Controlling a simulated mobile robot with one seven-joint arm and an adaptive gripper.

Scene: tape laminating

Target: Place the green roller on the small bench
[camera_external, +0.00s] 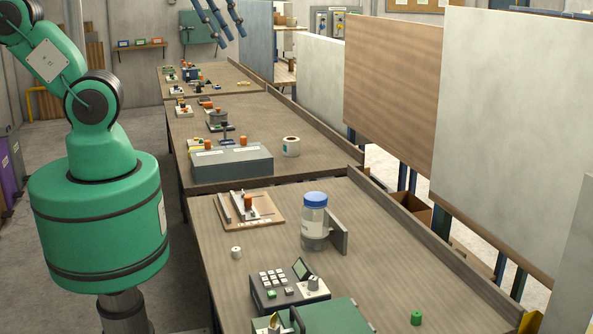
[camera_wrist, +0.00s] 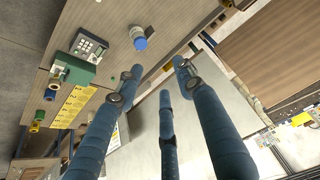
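A small green cylinder, which looks like the green roller (camera_external: 416,317), stands upright on the near workbench (camera_external: 390,270) at the lower right of the external view. A small green-ended cylinder (camera_wrist: 38,115) shows at the left of the wrist view; I cannot tell if it is the same one. My gripper (camera_external: 220,18) has three blue fingers and hangs high above the far benches in the external view, well away from the roller. In the wrist view its fingers (camera_wrist: 165,85) are spread apart with nothing between them. I cannot tell which surface is the small bench.
A blue-lidded jar (camera_external: 314,220), a keypad device (camera_external: 290,285) and a green machine (camera_external: 325,318) stand on the near bench. Farther benches carry a grey box (camera_external: 230,162) and a white roll (camera_external: 291,146). Tall panels (camera_external: 395,80) line the right side. The near bench's middle right is clear.

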